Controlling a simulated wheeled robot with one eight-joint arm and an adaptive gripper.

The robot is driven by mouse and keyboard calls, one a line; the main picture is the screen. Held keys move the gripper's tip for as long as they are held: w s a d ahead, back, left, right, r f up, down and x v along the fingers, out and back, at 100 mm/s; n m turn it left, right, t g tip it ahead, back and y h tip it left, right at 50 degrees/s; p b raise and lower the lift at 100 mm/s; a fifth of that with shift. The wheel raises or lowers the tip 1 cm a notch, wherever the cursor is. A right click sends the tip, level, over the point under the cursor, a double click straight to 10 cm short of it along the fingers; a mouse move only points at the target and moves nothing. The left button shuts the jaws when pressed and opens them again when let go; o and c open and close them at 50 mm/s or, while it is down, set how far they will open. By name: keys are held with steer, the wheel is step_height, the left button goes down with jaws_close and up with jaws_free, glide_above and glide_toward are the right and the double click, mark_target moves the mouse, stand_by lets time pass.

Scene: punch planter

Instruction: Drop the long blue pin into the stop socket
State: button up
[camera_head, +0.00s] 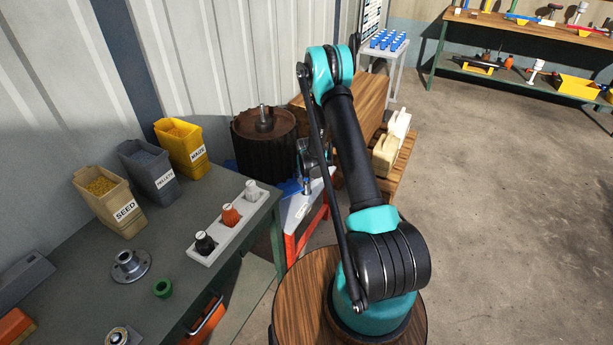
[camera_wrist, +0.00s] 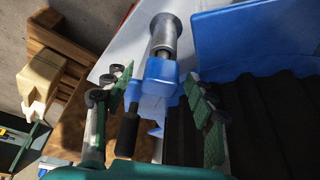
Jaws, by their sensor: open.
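My gripper (camera_wrist: 155,80) is open, its two green-padded fingers apart in the wrist view. A blue block (camera_wrist: 160,76) lies between the fingers in that view, with a silver cylinder (camera_wrist: 163,38) extending beyond it. I cannot tell whether this blue and silver part is the long pin or part of a fixture, nor whether the fingers touch it. A black grip-like piece (camera_wrist: 127,132) shows near the left finger. In the head view, my gripper (camera_head: 316,160) is partly hidden by my arm, above a small blue upright piece (camera_head: 306,186). I cannot identify the stop socket.
A pale stand with orange legs (camera_head: 292,214) is below my gripper. A dark ribbed drum (camera_head: 262,145) stands beside it. The bench (camera_head: 190,285) at left holds bins and a white tray (camera_head: 224,237). Several blue pieces stand on a rear table (camera_head: 385,42). Floor at right is clear.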

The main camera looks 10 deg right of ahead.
steer(key=shift+r, duration=0.1)
steer(key=v, duration=1.1)
steer(key=shift+s+r, duration=0.25)
steer(key=shift+r, duration=0.1)
